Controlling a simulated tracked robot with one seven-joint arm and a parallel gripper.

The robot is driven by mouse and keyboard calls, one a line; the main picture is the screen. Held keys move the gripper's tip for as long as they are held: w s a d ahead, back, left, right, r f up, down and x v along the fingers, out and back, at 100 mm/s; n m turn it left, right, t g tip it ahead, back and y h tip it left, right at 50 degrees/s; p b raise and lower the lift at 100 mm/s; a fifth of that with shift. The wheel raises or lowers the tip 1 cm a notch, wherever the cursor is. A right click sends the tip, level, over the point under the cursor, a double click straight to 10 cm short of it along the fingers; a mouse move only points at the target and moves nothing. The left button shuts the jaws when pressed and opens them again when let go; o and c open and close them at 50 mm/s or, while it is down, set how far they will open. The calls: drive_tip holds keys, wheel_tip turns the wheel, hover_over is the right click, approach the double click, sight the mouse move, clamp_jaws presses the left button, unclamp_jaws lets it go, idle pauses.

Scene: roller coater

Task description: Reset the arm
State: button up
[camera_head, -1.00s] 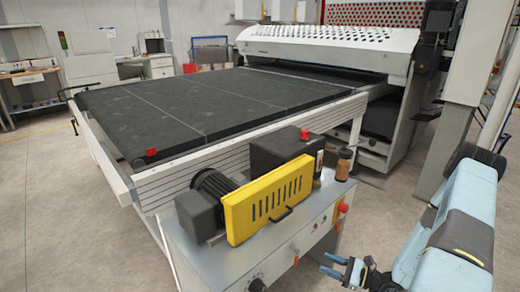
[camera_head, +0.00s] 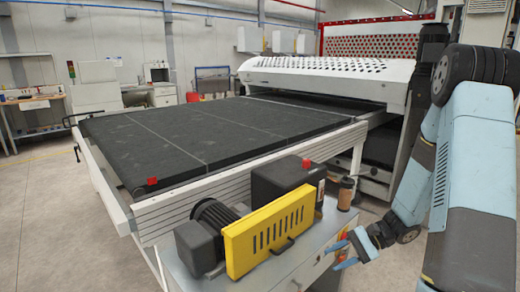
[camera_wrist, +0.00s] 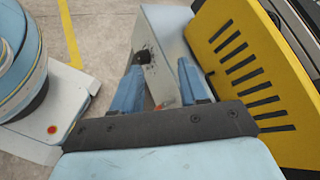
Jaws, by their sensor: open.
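My gripper (camera_head: 338,256) is open and empty at the lower right of the head view, at the right side of the grey control cabinet (camera_head: 318,240). In the wrist view its two blue fingers stand apart, and the gap between them (camera_wrist: 162,78) holds nothing. The cabinet's grey side (camera_wrist: 165,28) shows beyond the fingers. My blue and grey arm (camera_head: 470,170) runs up the right edge of the head view, bent at the elbow.
A yellow slotted guard (camera_head: 270,235) and a black motor (camera_head: 208,228) sit on the cabinet, with a brown cup (camera_head: 346,193) behind. The yellow guard (camera_wrist: 250,70) is close to the gripper's right. The roller coater's black bed (camera_head: 200,135) lies beyond. Open floor (camera_head: 60,215) lies left.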

drive_tip(key=s+r+n+t+h, duration=0.2)
drive_tip(key=s+r+n+h, duration=0.1)
drive_tip(key=r, duration=0.7)
drive_tip(key=s+r+n+t+h, duration=0.2)
drive_tip(key=s+r+h, duration=0.3)
drive_tip(key=r, duration=0.5)
drive_tip(key=s+r+n+t+h, duration=0.3)
drive_tip(key=s+r+n+h, duration=0.1)
drive_tip(key=s+r, duration=0.4)
drive_tip(key=shift+d+r+n+h, duration=0.3)
drive_tip(key=shift+d+r+h, duration=0.15)
drive_tip(key=shift+r, duration=0.45)
drive_tip(key=shift+s, duration=0.1)
idle(0.5)
